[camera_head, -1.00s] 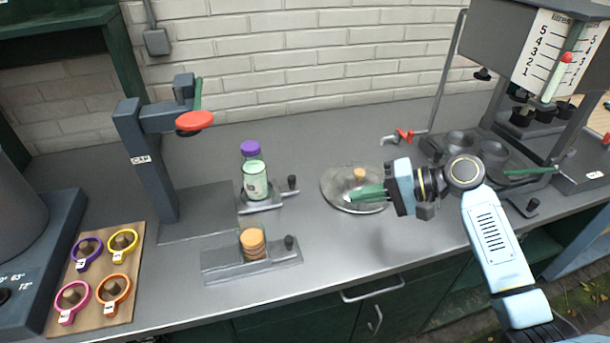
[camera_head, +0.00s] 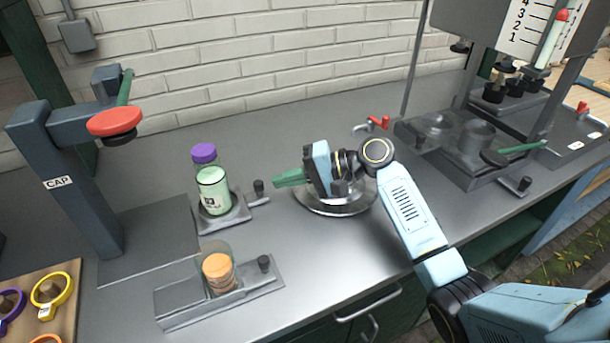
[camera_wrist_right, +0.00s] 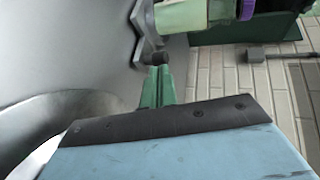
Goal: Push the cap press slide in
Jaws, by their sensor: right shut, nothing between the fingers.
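The cap press (camera_head: 70,180) is a dark blue-grey stand labelled CAP with a red disc head (camera_head: 115,121) at the left of the head view. Its slide (camera_head: 235,215) is a small metal tray, out to the right of the press, with a dark knob (camera_head: 259,187) at its right end. A pale green bottle (camera_head: 213,191) with a purple cap (camera_head: 204,153) stands upright on it. My right gripper (camera_head: 277,181) is shut and empty, its green fingers just right of the knob. In the right wrist view the knob (camera_wrist_right: 158,57) is just beyond the fingertips (camera_wrist_right: 156,72); contact is unclear.
A second metal holder (camera_head: 180,302) with orange-brown discs (camera_head: 218,272) and its own knob lies nearer the front edge. A round shiny dish (camera_head: 335,207) is under my right gripper. A board with coloured rings (camera_head: 52,290) lies front left. A brick wall stands behind.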

